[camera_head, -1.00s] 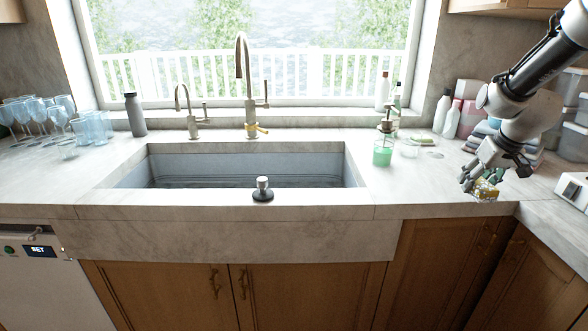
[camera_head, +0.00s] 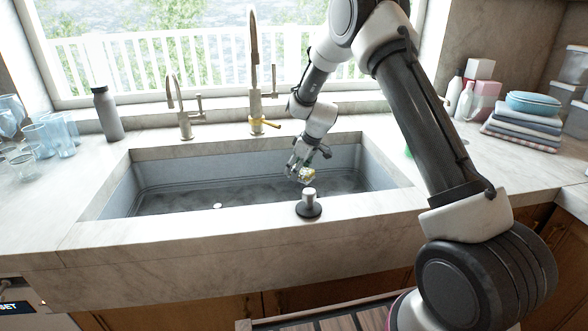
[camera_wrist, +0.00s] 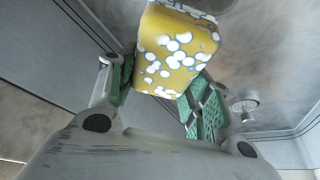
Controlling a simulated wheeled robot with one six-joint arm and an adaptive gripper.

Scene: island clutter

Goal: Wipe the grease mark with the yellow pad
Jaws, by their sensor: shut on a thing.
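I cannot make out the grease mark in either view.
A silver knob on a black base (camera_head: 308,205) stands on the front sink rim, close by the pad. A brass-and-silver tap (camera_head: 255,95) stands behind the sink. Glasses (camera_head: 55,135) and a dark bottle (camera_head: 108,115) stand left; folded cloths (camera_head: 522,132) lie right.

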